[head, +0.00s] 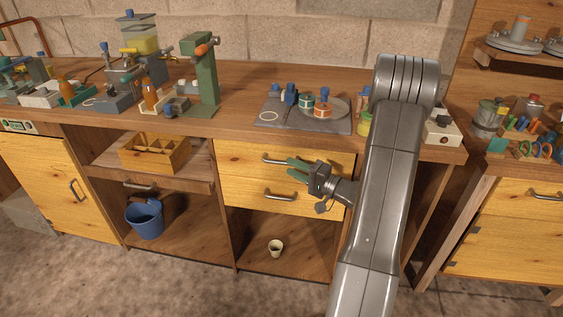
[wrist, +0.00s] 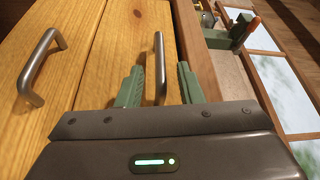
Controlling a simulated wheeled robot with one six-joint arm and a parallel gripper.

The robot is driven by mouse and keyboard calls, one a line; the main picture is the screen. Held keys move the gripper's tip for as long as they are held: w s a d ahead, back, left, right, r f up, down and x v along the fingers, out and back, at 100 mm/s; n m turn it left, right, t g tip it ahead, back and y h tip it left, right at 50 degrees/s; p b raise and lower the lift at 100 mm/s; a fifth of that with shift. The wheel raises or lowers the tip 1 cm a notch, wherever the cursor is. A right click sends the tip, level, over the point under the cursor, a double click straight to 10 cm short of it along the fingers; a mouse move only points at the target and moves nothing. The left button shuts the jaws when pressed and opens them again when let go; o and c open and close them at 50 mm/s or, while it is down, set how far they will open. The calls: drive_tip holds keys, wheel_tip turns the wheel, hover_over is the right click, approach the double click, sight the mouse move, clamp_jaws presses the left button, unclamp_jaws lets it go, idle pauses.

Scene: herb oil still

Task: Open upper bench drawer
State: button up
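The upper bench drawer (head: 240,158) has a pale wooden front under the benchtop and looks shut. Its grey bar handle (head: 268,159) is partly covered by my gripper (head: 292,168). In the wrist view, that handle (wrist: 159,55) stands between the two green fingers of my gripper (wrist: 158,82). The fingers are apart, with a gap visible on each side of the bar. I cannot tell how deep the handle sits between them.
The lower drawer (head: 240,190) has its own handle (head: 280,197) and looks shut. The benchtop (head: 235,127) overhangs above. A small cup (head: 275,248) stands on the open shelf below. A blue bucket (head: 146,221) stands in the left bay.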

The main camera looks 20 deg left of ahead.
sight(281, 162)
drive_tip(key=a, duration=0.5)
drive_tip(key=shift+w+r, duration=0.15)
drive_tip(key=shift+w, duration=0.2)
clamp_jaws()
